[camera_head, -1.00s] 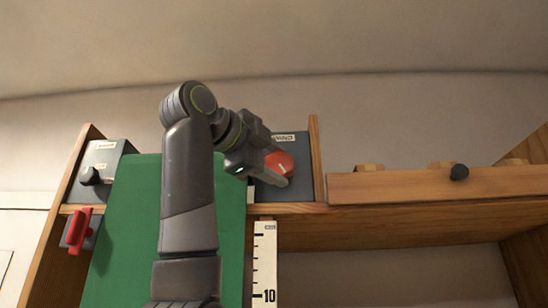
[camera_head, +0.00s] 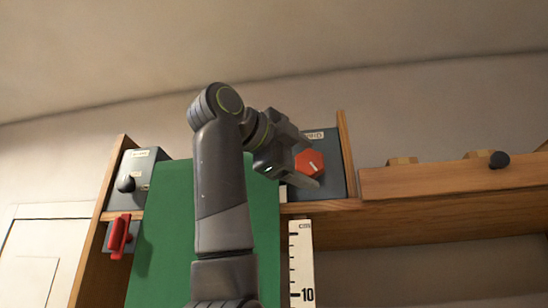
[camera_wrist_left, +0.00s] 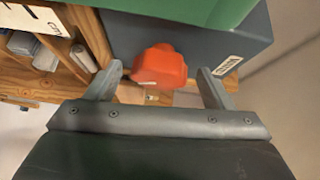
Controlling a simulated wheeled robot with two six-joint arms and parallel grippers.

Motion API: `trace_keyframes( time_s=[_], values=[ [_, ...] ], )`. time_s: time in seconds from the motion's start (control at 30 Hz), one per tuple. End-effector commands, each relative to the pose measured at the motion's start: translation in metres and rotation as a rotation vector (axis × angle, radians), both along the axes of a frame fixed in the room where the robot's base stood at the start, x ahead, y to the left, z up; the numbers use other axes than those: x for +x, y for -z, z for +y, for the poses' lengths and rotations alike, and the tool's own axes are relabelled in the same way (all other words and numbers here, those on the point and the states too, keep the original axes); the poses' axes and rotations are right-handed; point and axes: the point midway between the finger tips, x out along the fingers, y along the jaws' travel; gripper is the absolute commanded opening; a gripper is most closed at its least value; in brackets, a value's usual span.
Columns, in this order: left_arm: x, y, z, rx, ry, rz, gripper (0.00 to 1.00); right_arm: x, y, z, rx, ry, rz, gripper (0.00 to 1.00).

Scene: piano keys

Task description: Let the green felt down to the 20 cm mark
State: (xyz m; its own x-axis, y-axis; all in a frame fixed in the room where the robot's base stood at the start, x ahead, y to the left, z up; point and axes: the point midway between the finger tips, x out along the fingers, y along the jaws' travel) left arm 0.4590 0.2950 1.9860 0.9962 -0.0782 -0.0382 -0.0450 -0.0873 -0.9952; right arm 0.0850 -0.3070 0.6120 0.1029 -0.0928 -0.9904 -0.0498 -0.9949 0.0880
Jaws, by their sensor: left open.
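The green felt (camera_head: 160,240) hangs as a wide sheet behind my left arm, its lower edge out of view. A white scale (camera_head: 301,260) with black marks hangs just right of it; its 10 shows near the bottom, and no 20 mark is in view. An orange-red knob (camera_head: 309,163) with a white pointer line sits on a dark grey labelled panel (camera_head: 336,178). My left gripper (camera_head: 308,166) is open at this knob. In the left wrist view, the knob (camera_wrist_left: 163,64) lies between the spread fingers, with gaps beside it. My right gripper is not in view.
A red handle (camera_head: 119,238) sticks out at the left, below a grey box with a black knob (camera_head: 126,183). A wooden rail (camera_head: 440,180) with another black knob (camera_head: 498,160) runs to the right. The wall above is bare.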

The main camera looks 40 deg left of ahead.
Motion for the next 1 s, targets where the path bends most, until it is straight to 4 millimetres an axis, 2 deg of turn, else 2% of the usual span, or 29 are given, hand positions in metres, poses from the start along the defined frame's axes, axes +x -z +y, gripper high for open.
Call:
trace_keyframes(
  time_s=[0.27, 0.6, 0.8, 1.0],
  values=[
    [-0.059, 0.001, 0.005, -0.002, 0.001, -0.007, 0.75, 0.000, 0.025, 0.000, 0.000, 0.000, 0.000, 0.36],
    [-0.137, -0.003, 0.011, -0.001, 0.001, -0.005, 0.75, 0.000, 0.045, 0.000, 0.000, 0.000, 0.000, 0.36],
    [-0.159, -0.004, 0.012, -0.001, 0.001, -0.002, 0.75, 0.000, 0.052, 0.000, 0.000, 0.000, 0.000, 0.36],
    [-0.166, -0.006, 0.013, 0.000, 0.000, -0.001, 0.75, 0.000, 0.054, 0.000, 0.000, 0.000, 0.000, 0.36]
  ],
)
